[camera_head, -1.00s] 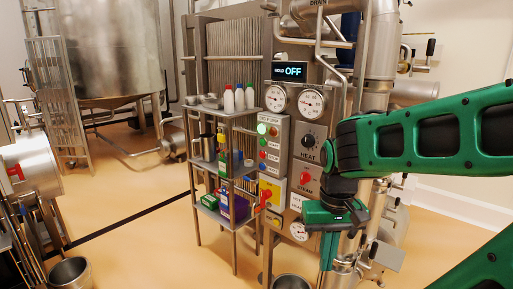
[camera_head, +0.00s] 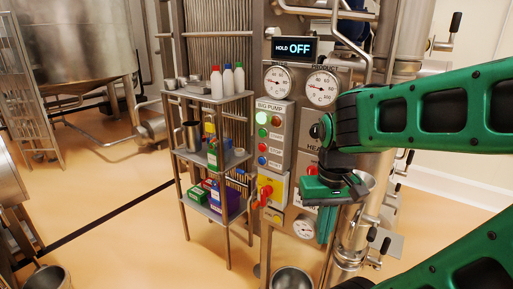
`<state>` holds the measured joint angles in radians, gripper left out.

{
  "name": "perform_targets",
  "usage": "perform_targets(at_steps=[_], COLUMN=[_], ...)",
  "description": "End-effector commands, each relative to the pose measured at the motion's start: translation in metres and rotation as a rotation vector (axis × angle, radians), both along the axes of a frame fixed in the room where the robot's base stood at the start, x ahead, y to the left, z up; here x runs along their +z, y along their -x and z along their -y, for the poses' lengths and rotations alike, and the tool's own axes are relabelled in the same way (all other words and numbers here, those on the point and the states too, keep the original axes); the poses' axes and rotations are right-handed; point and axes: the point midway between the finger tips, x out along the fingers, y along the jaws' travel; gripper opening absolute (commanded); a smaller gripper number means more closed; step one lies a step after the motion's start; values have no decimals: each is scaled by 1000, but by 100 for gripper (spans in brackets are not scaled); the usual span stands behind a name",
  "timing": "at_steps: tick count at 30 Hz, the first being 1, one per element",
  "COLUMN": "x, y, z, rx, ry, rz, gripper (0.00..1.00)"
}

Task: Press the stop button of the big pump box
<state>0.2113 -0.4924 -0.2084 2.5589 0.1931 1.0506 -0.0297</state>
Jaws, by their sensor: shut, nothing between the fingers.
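The big pump box (camera_head: 285,140) is a grey upright panel labelled BIG PUMP, left of centre on the machine front. It has a lit green lamp (camera_head: 262,117) and a dark reddish lamp beside it at the top. Below in a column are a green button (camera_head: 262,132), a red button (camera_head: 262,147) and a blue button (camera_head: 262,160). Their small labels are too blurred to read surely, so I cannot confirm which is stop. My gripper (camera_head: 325,229) is shut and empty, pointing down, to the right of and lower than the box, apart from it.
Gauges and a HOLD OFF display (camera_head: 294,48) are above. A metal bucket (camera_head: 292,279) stands below.

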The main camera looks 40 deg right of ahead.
Motion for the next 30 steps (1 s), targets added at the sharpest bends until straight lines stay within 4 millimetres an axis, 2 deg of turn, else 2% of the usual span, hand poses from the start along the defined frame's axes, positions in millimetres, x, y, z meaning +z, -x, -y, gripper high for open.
perform_targets(at_steps=[2, 5, 7, 9, 12, 15, 19, 30], x=[14, 41, 65, 90, 121, 141, 151, 148], y=[-22, -83, -133, -179, -233, -265, -280, -282], z=[9, 21, 23, 19, 6, -6, -13, -11], rx=[60, 216, 348, 471, 615, 705, 749, 748], ry=[50, 159, 248, 332, 431, 495, 528, 527], rz=[48, 129, 196, 259, 331, 376, 400, 398], gripper=[0, 0, 0, 0, 0, 0, 0, 0])
